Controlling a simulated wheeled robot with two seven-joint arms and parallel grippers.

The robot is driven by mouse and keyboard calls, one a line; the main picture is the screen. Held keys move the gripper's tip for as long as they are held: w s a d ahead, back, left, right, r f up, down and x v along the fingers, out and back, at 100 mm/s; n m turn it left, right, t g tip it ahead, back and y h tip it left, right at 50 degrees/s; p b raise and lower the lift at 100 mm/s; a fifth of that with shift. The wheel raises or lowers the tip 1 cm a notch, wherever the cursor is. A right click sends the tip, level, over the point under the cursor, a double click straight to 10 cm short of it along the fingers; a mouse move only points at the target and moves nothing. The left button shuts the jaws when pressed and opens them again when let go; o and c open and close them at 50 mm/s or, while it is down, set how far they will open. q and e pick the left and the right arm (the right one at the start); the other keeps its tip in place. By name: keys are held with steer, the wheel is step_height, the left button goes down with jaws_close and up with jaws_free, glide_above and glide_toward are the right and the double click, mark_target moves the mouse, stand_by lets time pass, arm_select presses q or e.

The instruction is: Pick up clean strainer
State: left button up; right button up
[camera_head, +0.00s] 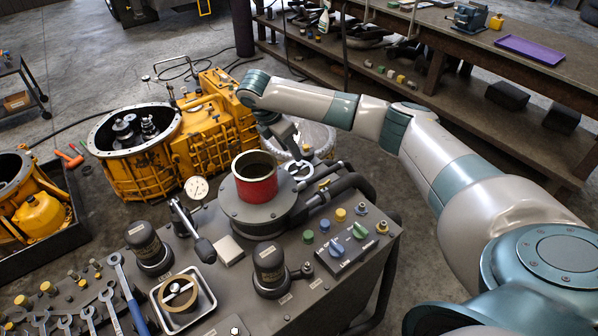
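No part is plainly recognisable as the clean strainer. A tan ring-shaped part (180,294) lies in a square metal tray at the front left of the grey machine; I cannot tell if it is the strainer. A red open-topped cylinder (256,185) stands upright on the machine's round plate. My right arm comes in from the right and bends down at the wrist. My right gripper (292,146) hangs behind and right of the red cylinder, apart from it, near a pale round part (316,139). Its fingers are small and unclear. My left gripper is out of view.
The grey machine top (322,291) carries dark capped cylinders (270,266), a dial gauge (197,188) and a knob panel (343,250). Wrenches (123,283) lie at the front left. A yellow gearbox housing (215,135) stands behind. A workbench (480,50) stands at the back right.

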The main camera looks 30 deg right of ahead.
mark_target(297, 164)
steer(key=shift+x, duration=1.1)
steer(key=shift+d+f+p, duration=0.35)
steer(key=shift+f+p, duration=0.3)
steer(key=shift+p, duration=0.35)
steer(key=p+x, duration=0.1)
steer(key=x, duration=0.2)
steer(key=shift+w+d+f, duration=0.1)
steer(key=shift+f, duration=0.25)
steer(key=shift+c, duration=0.4)
jaws_close()
